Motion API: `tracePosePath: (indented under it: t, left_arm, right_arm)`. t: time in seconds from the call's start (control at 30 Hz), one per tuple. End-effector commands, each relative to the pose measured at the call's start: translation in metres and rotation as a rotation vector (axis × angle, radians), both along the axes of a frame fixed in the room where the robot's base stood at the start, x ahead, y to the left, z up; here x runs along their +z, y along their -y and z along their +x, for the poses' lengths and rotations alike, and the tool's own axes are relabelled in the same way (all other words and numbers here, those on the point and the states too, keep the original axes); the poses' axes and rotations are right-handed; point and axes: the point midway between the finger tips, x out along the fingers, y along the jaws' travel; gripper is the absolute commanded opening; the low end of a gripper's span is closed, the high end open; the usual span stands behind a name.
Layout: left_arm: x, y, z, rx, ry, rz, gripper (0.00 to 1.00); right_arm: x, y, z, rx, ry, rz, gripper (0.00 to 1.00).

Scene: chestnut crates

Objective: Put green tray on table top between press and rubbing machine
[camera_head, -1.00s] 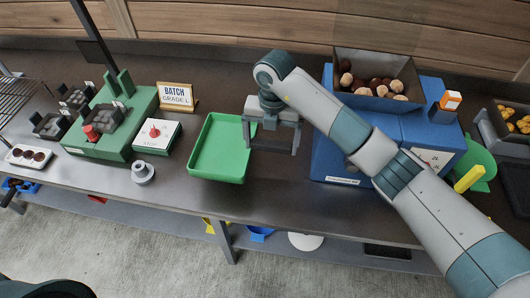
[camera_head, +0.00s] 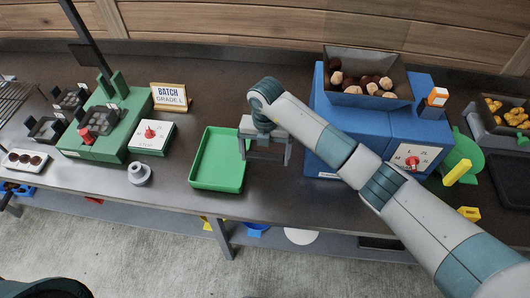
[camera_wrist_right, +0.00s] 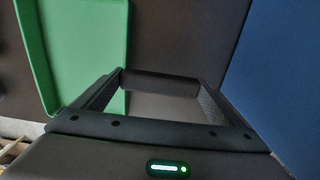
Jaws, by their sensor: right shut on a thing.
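The green tray (camera_head: 217,183) is empty and sits over the dark table top (camera_head: 290,200); I cannot tell whether it touches the surface. It is between the green press (camera_head: 110,145) with its black lever at left and the blue rubbing machine (camera_head: 345,115) at right. In the right wrist view the tray (camera_wrist_right: 85,50) runs under the left finger of the gripper (camera_wrist_right: 160,95), and the fingers look far apart. The left gripper is not in view.
A white box with a red knob (camera_head: 152,138), a grey round weight (camera_head: 139,174) and a batch sign (camera_head: 169,98) stand left of the tray. A hopper of chestnuts (camera_head: 345,95) tops the rubbing machine. Some table is bare in front of it.

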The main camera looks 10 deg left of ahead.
Motion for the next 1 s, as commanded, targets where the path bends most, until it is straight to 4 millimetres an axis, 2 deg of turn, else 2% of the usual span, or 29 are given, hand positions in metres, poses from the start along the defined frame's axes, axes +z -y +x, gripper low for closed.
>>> tracePosePath:
  t: [0.33,0.37,0.4,0.8,1.0]
  left_arm:
    - [-0.003,0.000,0.000,0.000,0.000,0.000,0.46]
    - [-0.003,0.000,0.000,0.000,0.000,0.000,0.46]
    - [-0.002,0.000,0.000,0.000,0.000,0.000,0.46]
    - [-0.002,0.000,0.000,0.000,0.000,0.000,0.46]
    - [-0.011,0.000,0.000,0.000,0.000,0.000,0.46]
  right_arm:
    - [-0.003,0.000,0.001,0.000,0.002,0.001,0.31]
    - [-0.003,0.000,0.000,0.000,0.001,0.000,0.94]
    - [-0.002,0.000,0.000,0.000,0.001,0.000,1.00]
    - [0.002,0.000,0.001,0.000,0.002,0.001,1.00]
    - [0.021,0.000,0.001,0.001,0.005,0.002,1.00]
